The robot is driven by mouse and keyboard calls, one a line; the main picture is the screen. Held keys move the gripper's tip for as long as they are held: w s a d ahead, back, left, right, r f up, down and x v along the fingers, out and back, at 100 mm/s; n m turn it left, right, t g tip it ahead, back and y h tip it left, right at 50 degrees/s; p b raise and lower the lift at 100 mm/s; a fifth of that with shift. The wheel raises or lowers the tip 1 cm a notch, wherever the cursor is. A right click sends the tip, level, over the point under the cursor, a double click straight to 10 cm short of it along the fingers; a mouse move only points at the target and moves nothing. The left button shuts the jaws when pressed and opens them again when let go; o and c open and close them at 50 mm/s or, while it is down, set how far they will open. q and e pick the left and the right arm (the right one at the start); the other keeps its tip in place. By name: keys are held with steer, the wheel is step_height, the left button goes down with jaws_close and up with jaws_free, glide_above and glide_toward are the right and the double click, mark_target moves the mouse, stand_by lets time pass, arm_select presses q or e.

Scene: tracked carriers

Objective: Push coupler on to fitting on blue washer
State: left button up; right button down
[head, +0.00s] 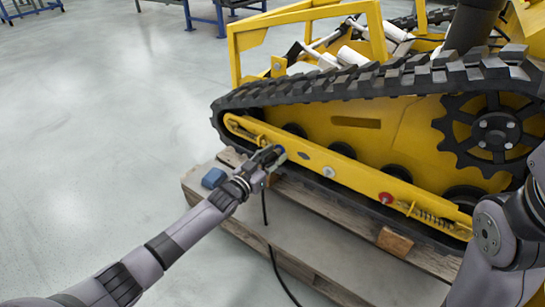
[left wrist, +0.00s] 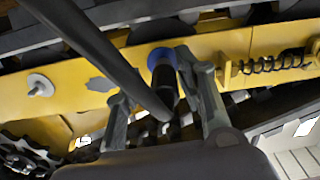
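The blue washer (left wrist: 162,57) sits on the yellow side beam (head: 335,170) of the tracked carrier. In the head view it is mostly covered by my left gripper (head: 272,155). In the left wrist view, the dark coupler (left wrist: 166,88) stands between the fingers of my left gripper (left wrist: 160,75), its far end at the blue washer. The gripper appears shut on the coupler; the hose (left wrist: 110,60) crosses in front and hides part of one finger. The fitting itself is hidden, so I cannot tell how far the coupler is on. My right gripper is not in view.
A white-washered fitting (head: 328,171) and a red-washered one (head: 387,198) lie along the beam. The black hose (head: 265,207) hangs below my left gripper. A wooden pallet (head: 310,199) supports the carrier. A blue block (head: 214,177) lies on its left corner. Open floor is at left.

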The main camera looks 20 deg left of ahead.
arm_select(q)
steer(key=shift+a, duration=0.25)
